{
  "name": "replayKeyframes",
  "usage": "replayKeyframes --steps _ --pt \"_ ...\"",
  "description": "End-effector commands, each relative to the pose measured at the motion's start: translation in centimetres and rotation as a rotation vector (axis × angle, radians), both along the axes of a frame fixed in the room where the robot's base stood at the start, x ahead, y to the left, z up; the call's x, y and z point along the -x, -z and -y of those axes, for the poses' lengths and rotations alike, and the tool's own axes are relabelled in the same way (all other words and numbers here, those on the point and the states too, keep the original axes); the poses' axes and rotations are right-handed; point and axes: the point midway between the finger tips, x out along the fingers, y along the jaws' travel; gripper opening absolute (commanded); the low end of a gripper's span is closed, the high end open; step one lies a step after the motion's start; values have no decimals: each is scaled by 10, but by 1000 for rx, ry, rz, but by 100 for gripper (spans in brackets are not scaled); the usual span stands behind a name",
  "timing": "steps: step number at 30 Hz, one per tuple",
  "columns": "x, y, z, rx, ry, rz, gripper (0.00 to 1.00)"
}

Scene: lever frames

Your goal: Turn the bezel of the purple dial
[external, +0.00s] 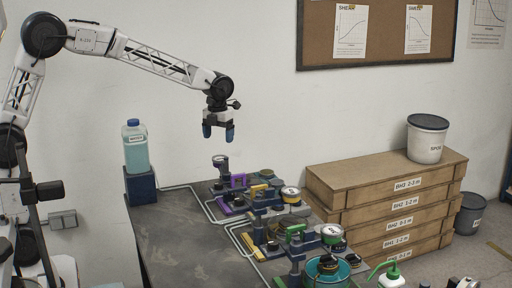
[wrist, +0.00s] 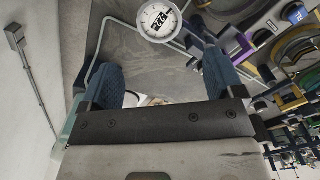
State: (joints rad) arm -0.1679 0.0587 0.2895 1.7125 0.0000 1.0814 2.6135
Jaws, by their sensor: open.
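My gripper (external: 218,132) hangs in the air above the far end of the bench, its blue fingers pointing down, open and empty. In the wrist view the two fingers (wrist: 160,70) stand wide apart with bare table between them. Purple parts (external: 238,181) show on the far fixture, below and a little right of my gripper, clear of it. A purple bracket also shows in the wrist view (wrist: 243,48), right of the right finger. I cannot clearly make out the purple dial's bezel. A round white gauge (external: 220,160) stands beside these parts; it shows in the wrist view (wrist: 158,20) beyond the fingers.
More fixtures with yellow, green and teal parts run toward the front, with a white-topped gauge (external: 291,192) among them. A bottle of pale blue liquid (external: 135,148) stands on a dark block at the left. The left table top (external: 175,235) is mostly clear apart from thin pipes.

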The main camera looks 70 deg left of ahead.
Motion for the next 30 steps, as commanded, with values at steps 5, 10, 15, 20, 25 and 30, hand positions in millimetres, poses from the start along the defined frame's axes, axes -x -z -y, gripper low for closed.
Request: replayKeyframes --steps 5,10,15,20,25,30 --pt "0 0 0 0 -1 0 87" --pt "0 4 0 0 -2 0 87" --pt "0 16 0 0 -2 0 87" --pt "0 34 0 1 -2 -1 87" --pt "1 55 0 0 -2 -1 87" --pt "0 70 0 1 -3 -1 87"
